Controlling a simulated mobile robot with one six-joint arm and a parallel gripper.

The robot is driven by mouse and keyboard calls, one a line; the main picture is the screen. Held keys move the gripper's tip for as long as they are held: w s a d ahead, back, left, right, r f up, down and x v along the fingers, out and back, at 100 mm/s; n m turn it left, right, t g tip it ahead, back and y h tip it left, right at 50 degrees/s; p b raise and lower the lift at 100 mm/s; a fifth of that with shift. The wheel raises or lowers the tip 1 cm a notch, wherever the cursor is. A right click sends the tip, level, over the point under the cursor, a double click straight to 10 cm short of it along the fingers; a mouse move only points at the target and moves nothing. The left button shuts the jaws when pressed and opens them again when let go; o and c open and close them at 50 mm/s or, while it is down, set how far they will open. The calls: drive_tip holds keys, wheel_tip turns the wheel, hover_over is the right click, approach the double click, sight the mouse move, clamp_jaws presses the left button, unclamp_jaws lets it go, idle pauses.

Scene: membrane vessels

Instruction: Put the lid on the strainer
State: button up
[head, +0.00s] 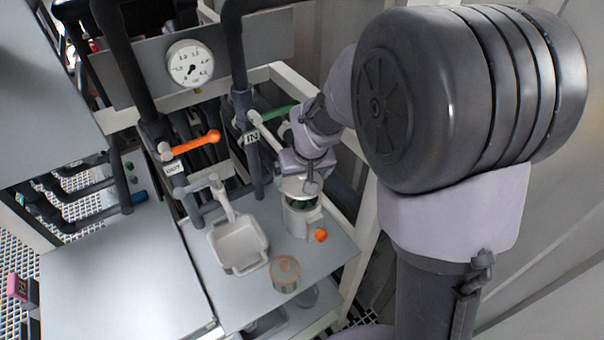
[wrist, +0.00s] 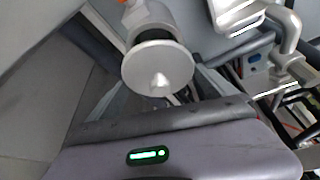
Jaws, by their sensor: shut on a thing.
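The strainer (head: 302,222) is a pale cylinder with an orange knob at its lower side, on the grey shelf in the head view. It shows partly behind the lid in the wrist view (wrist: 147,14). The lid (wrist: 158,66) is a round grey metal disc with a small central knob. In the head view the lid (head: 293,187) is over the strainer's top, with a dark green band between them. I cannot tell whether they touch. My gripper (head: 311,186) is shut on the lid, above the strainer; its fingertips are hard to make out.
A small jar with a brownish top (head: 285,272) stands in front. Vertical pipes with an orange handle (head: 195,144) and a green handle (head: 281,113) stand behind. The shelf's left part is clear.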

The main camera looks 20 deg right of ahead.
drive_tip(key=shift+f+b, duration=1.7)
drive_tip(key=shift+f, duration=0.7)
drive_tip(key=shift+f, duration=0.25)
drive_tip(key=o, duration=1.2)
drive_tip(key=p+v, duration=0.6)
drive_tip(key=v, duration=1.1)
drive_tip(key=shift+r, duration=0.3)
